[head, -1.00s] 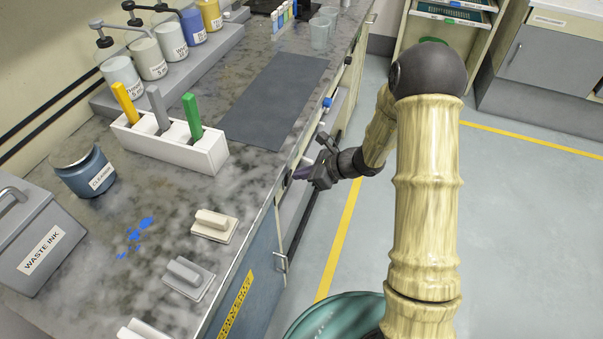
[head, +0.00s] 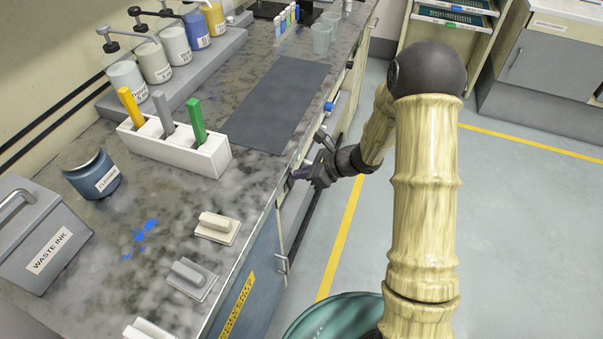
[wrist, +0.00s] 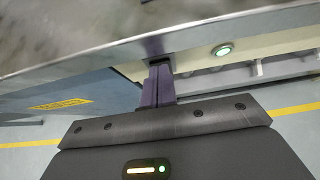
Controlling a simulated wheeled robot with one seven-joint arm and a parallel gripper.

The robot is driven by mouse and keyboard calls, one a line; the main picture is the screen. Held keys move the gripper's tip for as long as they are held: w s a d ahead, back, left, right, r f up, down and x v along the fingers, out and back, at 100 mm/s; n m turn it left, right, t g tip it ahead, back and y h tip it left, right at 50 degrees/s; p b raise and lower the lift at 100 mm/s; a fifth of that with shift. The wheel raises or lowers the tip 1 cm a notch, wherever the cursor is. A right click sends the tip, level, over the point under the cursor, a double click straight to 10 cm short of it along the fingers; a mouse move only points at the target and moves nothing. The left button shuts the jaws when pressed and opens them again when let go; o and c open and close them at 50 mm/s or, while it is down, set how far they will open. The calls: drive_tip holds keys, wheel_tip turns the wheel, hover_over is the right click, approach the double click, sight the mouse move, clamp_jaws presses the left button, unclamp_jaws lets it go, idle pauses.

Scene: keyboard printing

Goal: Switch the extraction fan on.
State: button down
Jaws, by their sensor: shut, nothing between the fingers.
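My gripper (head: 297,174) is at the front edge of the bench, its purple fingers shut and empty. In the wrist view the closed fingers (wrist: 160,72) point at the bench front just under the worktop. Their tips meet or nearly meet a small dark square fitting (wrist: 159,60), mostly hidden behind them; I cannot tell whether it is the fan switch or how it is set. A round button or lamp with a lit green centre (wrist: 222,50) is on the pale front panel, right of the fingers and apart from them. No fan is recognisable.
A blue knob (head: 328,106) is on the bench front. A teal bin (head: 335,318) stands below my arm. Floor is free at right.

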drive_tip(key=shift+s+d+r, duration=0.1)
drive_tip(key=shift+s+d, duration=0.05)
drive_tip(key=shift+d, duration=0.35)
drive_tip(key=a+r+p+v, duration=0.1)
drive_tip(key=v, duration=1.1)
drive_tip(key=shift+r, duration=0.15)
drive_tip(key=s+d+r+n+h+p, duration=0.2)
drive_tip(key=s+r+n+h+p, duration=0.3)
drive_tip(key=n, duration=0.6)
drive_tip(key=s+d+r+n+g+h+p, duration=0.1)
drive_tip(key=s+d+r+n+h+p, duration=0.2)
drive_tip(key=s+r+n, duration=0.5)
drive_tip(key=s+n+h+p, duration=0.1)
drive_tip(key=s+n+p, duration=0.1)
drive_tip(key=s+n, duration=0.1)
drive_tip(key=shift+r+h+p, duration=0.35)
drive_tip(key=shift+h, duration=0.05)
